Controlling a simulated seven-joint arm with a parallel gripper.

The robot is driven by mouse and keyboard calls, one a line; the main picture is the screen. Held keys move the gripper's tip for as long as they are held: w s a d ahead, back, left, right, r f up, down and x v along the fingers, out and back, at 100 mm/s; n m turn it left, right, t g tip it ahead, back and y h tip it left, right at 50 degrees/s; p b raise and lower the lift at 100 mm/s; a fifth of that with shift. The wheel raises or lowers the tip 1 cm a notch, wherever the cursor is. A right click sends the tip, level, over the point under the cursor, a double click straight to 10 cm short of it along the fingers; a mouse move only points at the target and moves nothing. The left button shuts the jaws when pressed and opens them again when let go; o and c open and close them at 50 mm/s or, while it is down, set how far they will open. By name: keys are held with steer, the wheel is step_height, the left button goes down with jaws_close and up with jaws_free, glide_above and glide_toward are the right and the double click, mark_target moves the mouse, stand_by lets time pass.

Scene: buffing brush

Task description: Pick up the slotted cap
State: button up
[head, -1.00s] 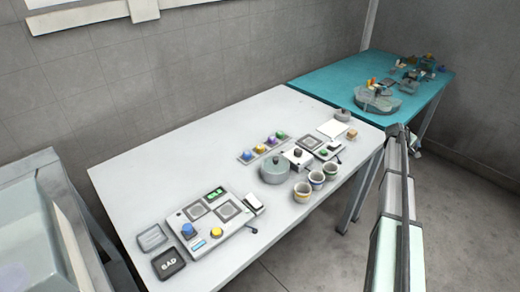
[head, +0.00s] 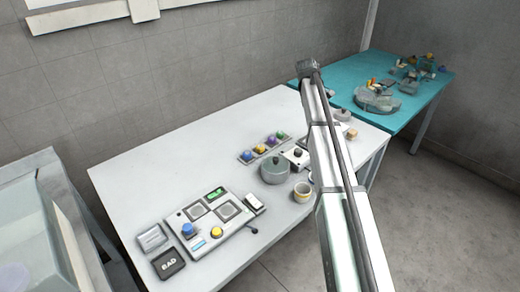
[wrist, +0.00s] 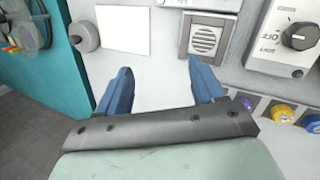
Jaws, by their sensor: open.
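My gripper (wrist: 160,64) is open and empty in the wrist view, its two blue fingers spread above the white table. In the head view my arm hides it. I cannot tell which thing is the slotted cap; no slot is clear. Small coloured caps stand in a row: purple (wrist: 245,103), yellow (wrist: 283,113) and blue (wrist: 312,123), right of the fingers and partly cut off by gripper or frame. A green cap (head: 283,135) ends the row in the head view. A grey round piece (wrist: 84,37) lies left of the fingers.
Beyond the fingertips are a white sheet (wrist: 123,30), a grilled module (wrist: 205,38) and a dial box (wrist: 298,36). A lidded pot (head: 275,170), a cup (head: 302,192) and a control panel (head: 215,222) stand on the table. A cluttered teal table (head: 345,71) adjoins it.

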steer(key=s+a+r+n+g+y, duration=0.15)
steer(key=s+a, duration=0.25)
steer(key=a, duration=0.7)
steer(key=s+a+n+g+y, duration=0.15)
steer(key=s+a, duration=0.35)
steer(key=a, duration=0.5)
glide_above(261, 146)
steer(key=s, duration=0.1)
steer(key=shift+t+y, duration=0.3)
step_height(261, 146, down, 8)
steer(key=shift+s+r, duration=0.1)
steer(key=shift+w+f, duration=0.25)
steer(key=shift+f, duration=1.2)
steer(key=shift+w+f, duration=0.2)
steer(key=shift+f, duration=1.25)
steer(key=c, duration=1.1)
steer(key=shift+r, duration=0.15)
